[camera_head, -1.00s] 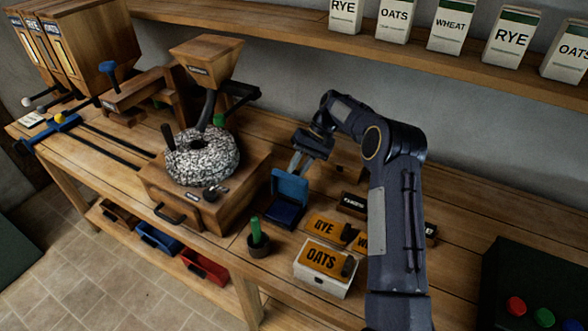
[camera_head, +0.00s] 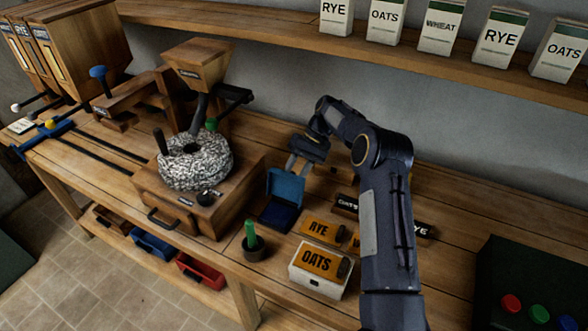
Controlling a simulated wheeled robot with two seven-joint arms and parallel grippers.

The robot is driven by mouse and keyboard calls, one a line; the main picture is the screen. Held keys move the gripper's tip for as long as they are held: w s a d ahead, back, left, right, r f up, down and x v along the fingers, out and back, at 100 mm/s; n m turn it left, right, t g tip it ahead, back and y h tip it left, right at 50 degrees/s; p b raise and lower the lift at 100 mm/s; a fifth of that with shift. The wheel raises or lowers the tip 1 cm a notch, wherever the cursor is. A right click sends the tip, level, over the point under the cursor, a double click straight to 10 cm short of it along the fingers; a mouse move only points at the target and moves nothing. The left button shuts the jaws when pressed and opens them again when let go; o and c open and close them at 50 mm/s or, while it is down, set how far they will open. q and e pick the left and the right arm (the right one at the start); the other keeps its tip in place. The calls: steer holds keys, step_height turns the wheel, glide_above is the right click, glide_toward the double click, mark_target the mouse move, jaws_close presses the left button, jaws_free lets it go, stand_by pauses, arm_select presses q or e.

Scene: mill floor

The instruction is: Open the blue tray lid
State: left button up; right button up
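The blue tray (camera_head: 278,216) sits on the bench right of the millstone. Its blue lid (camera_head: 286,186) stands raised, roughly upright at the tray's back edge, and the dark blue inside of the tray shows. My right gripper (camera_head: 297,168) comes from behind and above, pointing down at the lid's top edge. Its two fingers show apart with a gap between them. The fingertips end at or just behind the lid; I cannot tell whether they touch it. My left gripper is not in view.
The mill with its speckled stone (camera_head: 196,162) stands close on the left. A green-handled stamp (camera_head: 252,245), an OATS box (camera_head: 320,268) and a RYE block (camera_head: 322,231) lie in front and to the right. A dark button panel (camera_head: 525,285) is at the lower right.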

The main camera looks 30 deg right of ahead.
steer(key=shift+o, duration=1.2)
steer(key=shift+s+d+f, duration=0.15)
steer(key=shift+d+f, duration=0.05)
steer(key=shift+r, duration=0.15)
steer(key=shift+a+r, duration=0.1)
steer(key=shift+r, duration=0.1)
steer(key=v, duration=0.7)
steer(key=shift+d+r, duration=0.2)
steer(key=shift+d, duration=0.05)
